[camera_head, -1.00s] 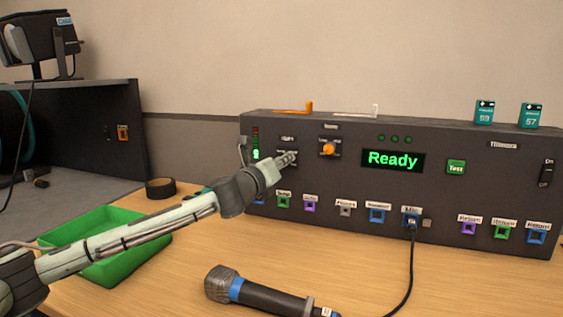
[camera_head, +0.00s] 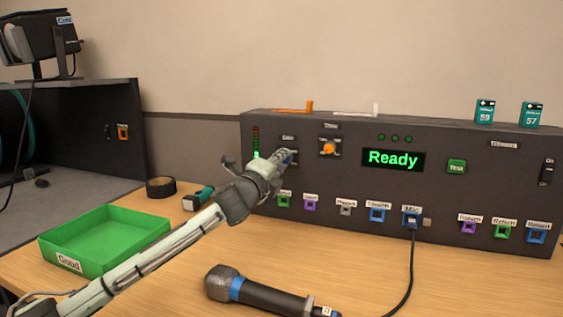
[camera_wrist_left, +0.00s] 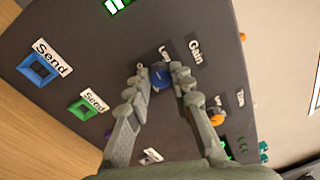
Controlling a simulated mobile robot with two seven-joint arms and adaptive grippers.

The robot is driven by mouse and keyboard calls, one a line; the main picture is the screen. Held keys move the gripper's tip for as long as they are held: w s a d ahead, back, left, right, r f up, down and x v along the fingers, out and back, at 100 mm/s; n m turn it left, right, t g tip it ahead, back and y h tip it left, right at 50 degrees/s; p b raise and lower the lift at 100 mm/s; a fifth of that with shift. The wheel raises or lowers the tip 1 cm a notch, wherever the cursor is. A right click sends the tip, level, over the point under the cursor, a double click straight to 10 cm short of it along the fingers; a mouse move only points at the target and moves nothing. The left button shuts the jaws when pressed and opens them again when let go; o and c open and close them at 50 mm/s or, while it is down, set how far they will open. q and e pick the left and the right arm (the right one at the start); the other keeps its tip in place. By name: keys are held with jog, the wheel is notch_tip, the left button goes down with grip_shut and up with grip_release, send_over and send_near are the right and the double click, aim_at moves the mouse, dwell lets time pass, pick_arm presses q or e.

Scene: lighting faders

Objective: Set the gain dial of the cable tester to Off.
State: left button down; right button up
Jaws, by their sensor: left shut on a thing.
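The cable tester (camera_head: 470,185) is a long dark box at the back of the table, its screen (camera_head: 393,159) reading "Ready". Its blue gain dial (camera_wrist_left: 160,79) sits under the "Gain" label in the left wrist view, close to a "Low" mark; in the head view my gripper mostly covers it. My left gripper (camera_wrist_left: 160,70) is shut on the gain dial, one finger on each side. It also shows in the head view (camera_head: 285,157) against the panel. The dial's exact pointer setting is hard to read. My right gripper is out of view.
An orange dial (camera_head: 328,148) sits just right of the gain dial, with coloured sockets along the panel below. A microphone (camera_head: 265,294) lies in front. A green tray (camera_head: 68,263), black tape roll (camera_head: 160,187) and teal item (camera_head: 198,198) are at left.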

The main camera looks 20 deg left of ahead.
pick_arm(q)
jog(key=shift+d+f+n+y, duration=0.1)
jog(key=shift+n+y, duration=0.15)
jog(key=shift+n, duration=2.2)
jog(key=shift+d+f+n+y, duration=0.1)
jog(key=shift+n+y, duration=0.15)
jog(key=shift+n, duration=2.2)
jog(key=c, duration=1.3)
grip_release()
jog(key=s, duration=0.8)
jog(key=s+f, duration=0.1)
jog(key=s, duration=0.3)
jog(key=shift+a, duration=0.3)
